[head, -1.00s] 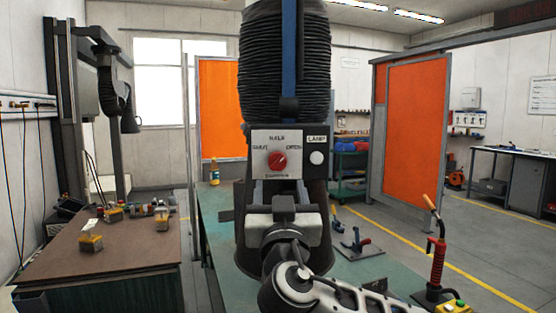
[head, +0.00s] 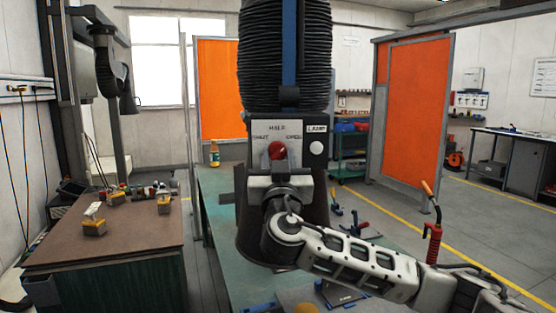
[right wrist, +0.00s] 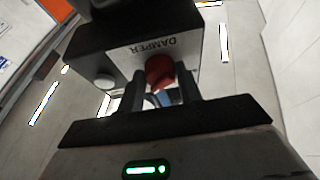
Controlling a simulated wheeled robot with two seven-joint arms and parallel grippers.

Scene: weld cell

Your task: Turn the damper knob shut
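The red damper knob (head: 277,150) sits on a pale panel (head: 259,131) on the black extraction unit. The panel is lettered SHUT at left, HALF above and OPEN at right. My right gripper (head: 279,165) is directly in front of the knob and hides its lower part. In the right wrist view, the two dark fingers (right wrist: 161,82) are spread, with the red knob (right wrist: 160,70) between and just beyond their tips. Contact cannot be made out, nor the knob's exact pointing. My left gripper is not in view.
A white button marked LAMP (head: 316,147) sits right of the knob. A black ribbed hose (head: 260,60) rises above the panel. A brown table (head: 150,240) stands at left.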

